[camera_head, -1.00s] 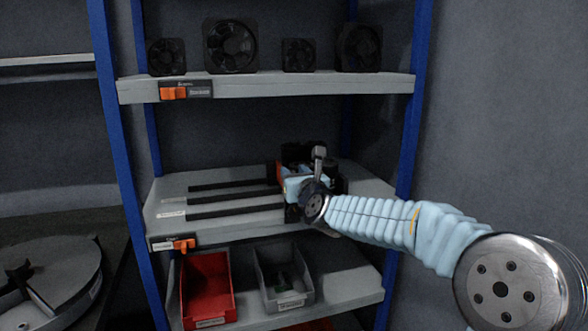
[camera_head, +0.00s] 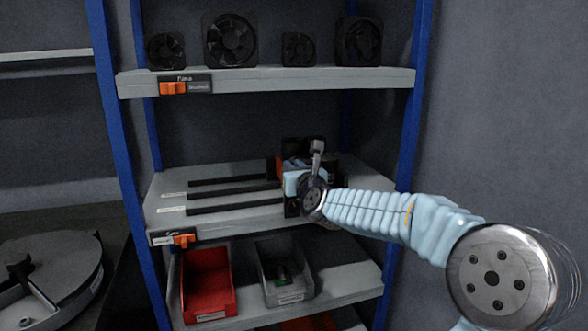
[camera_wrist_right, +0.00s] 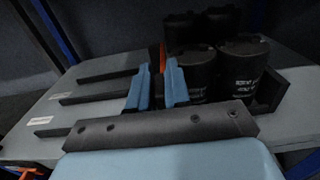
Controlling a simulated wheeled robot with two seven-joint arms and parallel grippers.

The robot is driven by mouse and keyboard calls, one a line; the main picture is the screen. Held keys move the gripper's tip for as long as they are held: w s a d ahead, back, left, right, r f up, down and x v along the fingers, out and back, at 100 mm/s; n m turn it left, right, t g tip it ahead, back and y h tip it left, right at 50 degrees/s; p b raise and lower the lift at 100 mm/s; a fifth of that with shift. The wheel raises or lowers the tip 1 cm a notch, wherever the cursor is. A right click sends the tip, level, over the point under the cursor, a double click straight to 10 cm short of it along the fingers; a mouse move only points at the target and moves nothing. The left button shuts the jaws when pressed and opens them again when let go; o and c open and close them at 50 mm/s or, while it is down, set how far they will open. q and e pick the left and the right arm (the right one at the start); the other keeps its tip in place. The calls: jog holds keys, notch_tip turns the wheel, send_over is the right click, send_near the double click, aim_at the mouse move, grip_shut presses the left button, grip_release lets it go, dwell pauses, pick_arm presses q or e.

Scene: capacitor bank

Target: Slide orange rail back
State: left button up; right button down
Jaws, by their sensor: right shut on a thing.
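The orange rail (camera_head: 279,167) shows as a small orange patch beside the black capacitor block at the right part of the middle shelf. In the right wrist view a bit of its orange (camera_wrist_right: 162,57) shows just beyond the fingertips. My right gripper (camera_head: 290,180) reaches in from the right, low over the shelf. In the wrist view its two blue fingers (camera_wrist_right: 156,82) stand close together and are shut on the rail; the exact grip is mostly hidden. Black capacitors (camera_wrist_right: 241,72) stand close on the right of the fingers. My left gripper is not in view.
Black strips (camera_head: 232,192) lie along the left of the middle shelf (camera_head: 160,213). Fans (camera_head: 230,41) stand on the upper shelf. A red bin (camera_head: 208,285) and a grey bin (camera_head: 285,272) sit below. Blue posts (camera_head: 405,150) flank the shelves.

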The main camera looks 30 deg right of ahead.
jog(key=w+a+b, duration=0.2)
jog(key=w+a, duration=0.2)
jog(key=a, duration=1.4)
jog(key=shift+w+a, duration=0.2)
jog(key=shift+a, duration=0.05)
jog(key=c, duration=1.2)
grip_release()
jog(key=shift+o, duration=0.2)
jog(key=b+v, duration=0.3)
jog(key=v, duration=1.1)
jog(key=shift+d+f, duration=0.1)
